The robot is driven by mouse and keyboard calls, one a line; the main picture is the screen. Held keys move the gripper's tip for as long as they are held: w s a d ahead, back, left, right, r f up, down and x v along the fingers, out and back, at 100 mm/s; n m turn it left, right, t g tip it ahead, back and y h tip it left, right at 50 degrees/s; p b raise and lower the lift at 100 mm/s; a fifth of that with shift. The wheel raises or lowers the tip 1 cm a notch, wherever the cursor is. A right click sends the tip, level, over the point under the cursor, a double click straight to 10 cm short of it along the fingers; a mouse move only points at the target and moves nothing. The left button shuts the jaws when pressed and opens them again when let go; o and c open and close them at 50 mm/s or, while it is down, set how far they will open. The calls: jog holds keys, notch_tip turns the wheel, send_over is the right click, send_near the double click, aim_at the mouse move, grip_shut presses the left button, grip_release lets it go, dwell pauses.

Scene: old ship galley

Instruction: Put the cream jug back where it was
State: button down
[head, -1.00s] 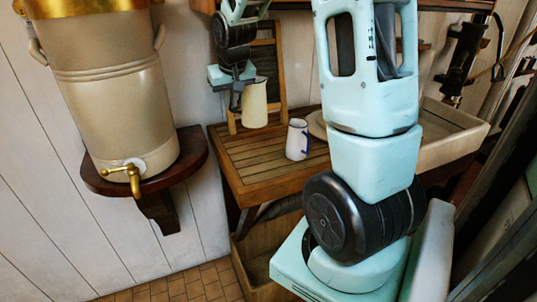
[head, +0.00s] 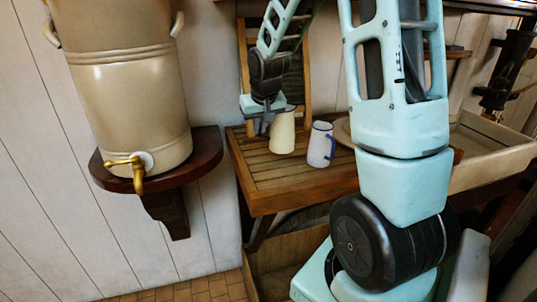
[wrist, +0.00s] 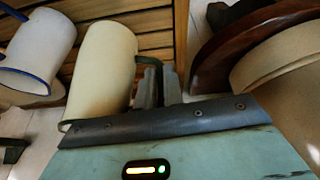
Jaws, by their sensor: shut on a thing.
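The cream jug (head: 283,134) is upright at the slatted wooden draining board (head: 285,185), left of a white mug with a blue rim and handle (head: 321,146). Its base looks on or just above the slats; I cannot tell which. My gripper (head: 265,122) is at the jug's left side. In the wrist view the jug (wrist: 100,65) lies left of my gripper's fingers (wrist: 158,88), which are shut at its dark-edged handle (wrist: 147,61). The fingers partly hide the handle. The mug (wrist: 38,50) shows farther left there.
A large stoneware urn (head: 130,105) with a brass tap stands on a dark wooden shelf (head: 205,155) at the left. A wooden-framed board (head: 247,65) stands behind the jug. A pale sink (head: 490,150) lies to the right. The front slats are clear.

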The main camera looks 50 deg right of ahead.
jog(key=shift+f+p, duration=0.4)
jog(key=shift+f, duration=2.95)
jog(key=shift+f, duration=0.1)
jog(key=c, duration=1.5)
grip_release()
jog(key=b+v, duration=0.1)
jog(key=v, duration=1.1)
